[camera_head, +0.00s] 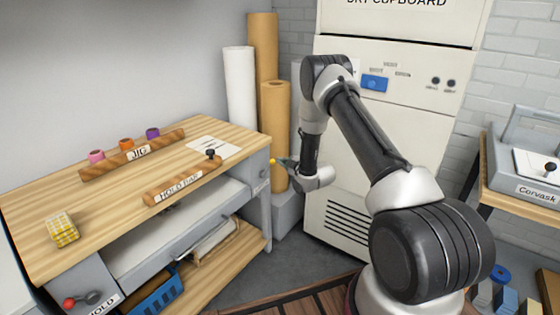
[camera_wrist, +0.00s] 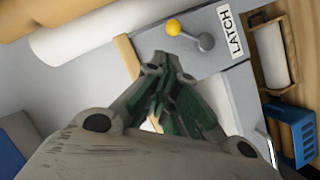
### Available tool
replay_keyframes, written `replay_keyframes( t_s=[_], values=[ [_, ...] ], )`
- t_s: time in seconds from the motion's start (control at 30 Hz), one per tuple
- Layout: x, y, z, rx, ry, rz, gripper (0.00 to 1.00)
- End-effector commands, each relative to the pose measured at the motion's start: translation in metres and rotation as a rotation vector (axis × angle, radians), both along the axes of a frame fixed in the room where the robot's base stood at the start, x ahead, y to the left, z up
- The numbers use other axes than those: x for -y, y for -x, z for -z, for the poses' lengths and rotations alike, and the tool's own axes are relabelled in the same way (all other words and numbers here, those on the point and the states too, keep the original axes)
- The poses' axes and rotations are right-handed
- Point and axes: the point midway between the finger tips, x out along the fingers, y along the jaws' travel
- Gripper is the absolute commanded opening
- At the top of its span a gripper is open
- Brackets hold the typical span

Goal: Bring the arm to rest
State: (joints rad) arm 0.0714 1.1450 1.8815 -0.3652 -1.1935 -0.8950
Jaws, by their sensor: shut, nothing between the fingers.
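My arm reaches out from the right in the head view, with the elbow raised and the forearm hanging down. My gripper (camera_head: 281,162) is at the right end of the workbench (camera_head: 110,178), close to the yellow knob (camera_head: 272,161) of a lever. In the wrist view my gripper (camera_wrist: 170,68) is shut and empty. There the yellow knob (camera_wrist: 173,27) and its grey lever stand just beyond the fingertips, beside a LATCH label (camera_wrist: 230,31). The fingers look apart from the knob.
The bench bears a JIG rack (camera_head: 135,154) with coloured rolls, a HOLD BAR (camera_head: 183,181) and a yellow checked block (camera_head: 62,229). A red-knobbed lever (camera_head: 80,299) sits at its front. Paper rolls (camera_head: 240,88) and a cupboard (camera_head: 400,118) stand behind. A Corvask case (camera_head: 535,170) is at right.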

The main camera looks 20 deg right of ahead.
Motion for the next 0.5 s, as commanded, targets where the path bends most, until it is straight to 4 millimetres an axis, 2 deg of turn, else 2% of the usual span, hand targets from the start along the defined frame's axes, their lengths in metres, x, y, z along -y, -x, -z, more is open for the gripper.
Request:
replay_keyframes(
  t_s=[0.17,0.27,0.3,0.37,0.43,0.5],
  values=[
    [0.000,0.000,0.001,-0.007,-0.017,0.005,0.00],
    [0.003,0.006,0.021,-0.113,-0.053,0.035,0.00],
    [0.007,0.012,0.035,-0.180,-0.066,0.057,0.00],
    [0.013,0.029,0.061,-0.305,-0.085,0.099,0.00],
    [0.021,0.057,0.091,-0.458,-0.105,0.159,0.00],
    [0.029,0.088,0.111,-0.613,-0.123,0.232,0.00]
  ],
)
